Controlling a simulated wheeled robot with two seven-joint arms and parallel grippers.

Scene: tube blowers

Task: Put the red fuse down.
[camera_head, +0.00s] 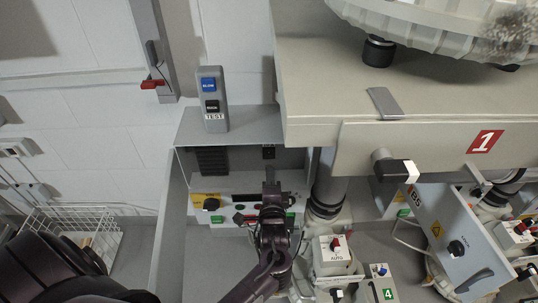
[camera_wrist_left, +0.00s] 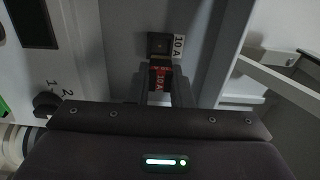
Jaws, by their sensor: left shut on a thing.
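My left gripper (camera_head: 270,186) reaches into the open grey cabinet (camera_head: 228,123), in front of its back wall. In the left wrist view the gripper (camera_wrist_left: 160,76) is shut on the red fuse (camera_wrist_left: 159,82), which carries a "10 A" marking. Just beyond the fuse is a black fuse socket (camera_wrist_left: 159,43) with a "10 A" label beside it. I cannot tell whether fuse and socket touch. In the head view the fuse is too small or hidden to make out. My right gripper is not in view.
A post with a blue and a black button, marked "TEST" (camera_head: 214,116), stands on the cabinet top. A panel with a knob (camera_head: 211,204) lies below the gripper. A thick grey pipe (camera_head: 329,180) stands close on the right. A wire basket (camera_head: 75,222) is at left.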

